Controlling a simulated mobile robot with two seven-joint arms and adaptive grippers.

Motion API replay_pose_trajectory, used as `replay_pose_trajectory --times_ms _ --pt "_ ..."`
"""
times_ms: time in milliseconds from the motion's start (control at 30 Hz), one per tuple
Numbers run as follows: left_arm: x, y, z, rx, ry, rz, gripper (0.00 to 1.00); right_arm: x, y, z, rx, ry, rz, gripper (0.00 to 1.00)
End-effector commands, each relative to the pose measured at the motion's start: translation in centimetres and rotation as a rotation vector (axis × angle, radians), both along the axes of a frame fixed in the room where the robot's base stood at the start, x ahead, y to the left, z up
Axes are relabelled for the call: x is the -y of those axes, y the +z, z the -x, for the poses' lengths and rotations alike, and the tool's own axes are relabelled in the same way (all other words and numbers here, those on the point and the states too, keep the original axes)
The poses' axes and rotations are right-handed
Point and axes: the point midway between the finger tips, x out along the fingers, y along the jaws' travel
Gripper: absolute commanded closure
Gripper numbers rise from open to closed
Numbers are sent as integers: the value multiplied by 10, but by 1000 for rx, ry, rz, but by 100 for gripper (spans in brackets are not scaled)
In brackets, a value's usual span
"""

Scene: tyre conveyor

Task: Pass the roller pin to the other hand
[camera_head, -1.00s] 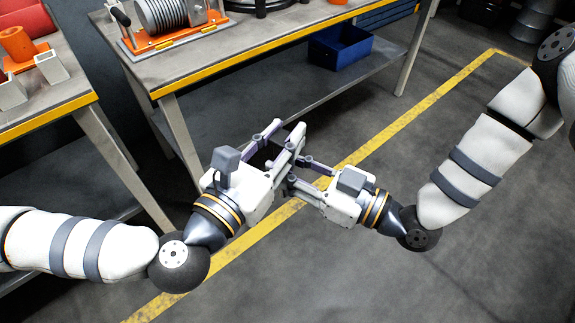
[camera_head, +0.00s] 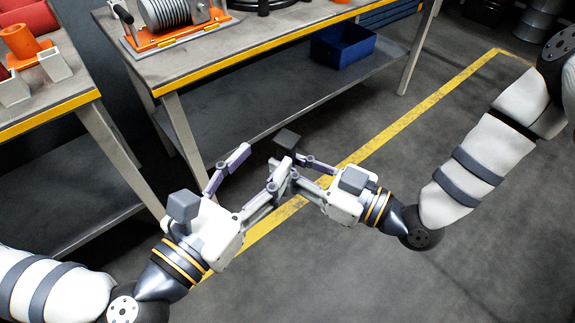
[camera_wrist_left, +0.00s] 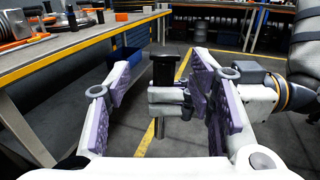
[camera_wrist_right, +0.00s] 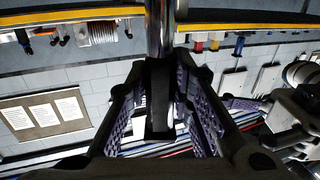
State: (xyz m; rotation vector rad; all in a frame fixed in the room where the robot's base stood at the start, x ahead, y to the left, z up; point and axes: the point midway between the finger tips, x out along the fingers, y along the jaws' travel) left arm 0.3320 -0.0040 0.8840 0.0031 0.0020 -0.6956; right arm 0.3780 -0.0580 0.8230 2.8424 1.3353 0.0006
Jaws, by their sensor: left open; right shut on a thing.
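The roller pin shows in the head view as a dark grey end (camera_head: 287,139) above the meeting point of my grippers. In the right wrist view its shiny metal shaft (camera_wrist_right: 158,28) runs up from a dark part between the fingers. My right gripper (camera_head: 298,170) is shut on it; its fingers also show in the right wrist view (camera_wrist_right: 160,100). My left gripper (camera_head: 263,163) is open, its fingers wide apart. In the left wrist view the pin's dark end (camera_wrist_left: 165,69) stands between the left fingers, apart from both pads.
A workbench (camera_head: 240,60) with a yellow edge stands behind the grippers, with a blue bin (camera_head: 342,46) on its lower shelf. Another bench (camera_head: 50,115) is at the left. The floor at right, past the yellow line (camera_head: 420,105), is clear.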

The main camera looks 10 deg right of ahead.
Motion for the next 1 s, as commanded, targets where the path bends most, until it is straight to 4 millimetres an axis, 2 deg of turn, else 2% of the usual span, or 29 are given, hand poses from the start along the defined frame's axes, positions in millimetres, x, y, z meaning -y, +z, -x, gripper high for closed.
replay_pose_trajectory --times_ms 67,167,267,367,467,533,633,700,800,900,1000 --pt "3 -7 9 -1 -26 -40 51 -1 1 0 1 2 -2 100" --pt "20 -37 35 6 -130 -194 51 -1 1 1 1 3 -2 100" --pt "35 -85 81 45 -320 -446 51 -1 1 1 1 4 -2 100" --pt "30 -136 130 117 -545 -713 51 -1 1 1 1 5 -2 100" --pt "3 -184 175 213 -792 -972 51 -2 1 1 1 6 -2 100" --pt "-29 -214 200 290 -974 -1144 51 -2 1 2 1 6 -2 100" --pt "-81 -245 235 385 -1271 -1333 51 -2 1 2 1 6 -2 100" --pt "-120 -258 252 440 -1470 -1429 51 -2 1 2 1 6 -2 100" --pt "-170 -266 263 492 -1700 -1521 51 -2 1 2 1 6 -2 100" --pt "-205 -267 267 521 -1856 -1570 51 -2 1 2 1 6 -2 100" --pt "-223 -266 268 533 -1934 -1589 51 -2 1 2 1 6 -2 100"
